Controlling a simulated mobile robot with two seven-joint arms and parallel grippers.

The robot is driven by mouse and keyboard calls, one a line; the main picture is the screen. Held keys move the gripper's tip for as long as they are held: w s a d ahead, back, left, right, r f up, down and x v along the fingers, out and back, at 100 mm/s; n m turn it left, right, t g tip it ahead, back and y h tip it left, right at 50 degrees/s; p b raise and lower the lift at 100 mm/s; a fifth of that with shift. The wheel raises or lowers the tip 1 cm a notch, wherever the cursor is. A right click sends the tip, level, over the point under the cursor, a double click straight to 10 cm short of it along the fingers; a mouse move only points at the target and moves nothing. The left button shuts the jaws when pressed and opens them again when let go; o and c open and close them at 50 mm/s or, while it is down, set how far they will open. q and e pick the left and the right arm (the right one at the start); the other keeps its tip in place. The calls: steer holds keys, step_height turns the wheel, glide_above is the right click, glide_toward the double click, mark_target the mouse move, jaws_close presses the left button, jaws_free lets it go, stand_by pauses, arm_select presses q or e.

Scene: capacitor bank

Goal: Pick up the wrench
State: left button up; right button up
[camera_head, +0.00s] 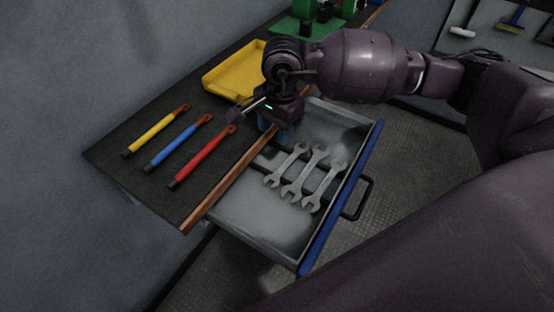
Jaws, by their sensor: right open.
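Three grey open-ended wrenches lie side by side in the open drawer (244,222): a left one (288,165), a middle one (305,172) and a right one (324,186). They rest across dark bars. My right gripper (277,135) is open, pointing down near the inner edge of the drawer, just beyond the wrenches' upper ends. It appears apart from the wrenches, and its fingertips are partly hidden and dark. My left gripper is not in view.
The dark worktop (130,175) holds yellow (156,132), blue (178,142) and red (202,157) handled tools and a yellow tray (228,82). A wooden edge strip borders the drawer. The drawer has a blue front (340,203) and a black handle (362,200).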

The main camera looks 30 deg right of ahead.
steer(key=d+h, duration=0.1)
steer(key=d, duration=0.1)
steer(key=n, duration=0.1)
glide_above(284, 166)
steer(key=f, duration=0.5)
steer(key=shift+w+d+f, duration=0.1)
steer(key=shift+w+f, duration=0.2)
steer(key=shift+w, duration=0.05)
steer(key=f, duration=0.2)
steer(key=s+f, duration=0.1)
steer(key=f, duration=0.1)
steer(key=shift+f, duration=0.2)
steer(key=shift+w+f+b, duration=0.1)
steer(key=shift+f+b, duration=0.2)
steer(key=shift+f, duration=0.1)
steer(key=shift+f, duration=0.3)
jaws_close()
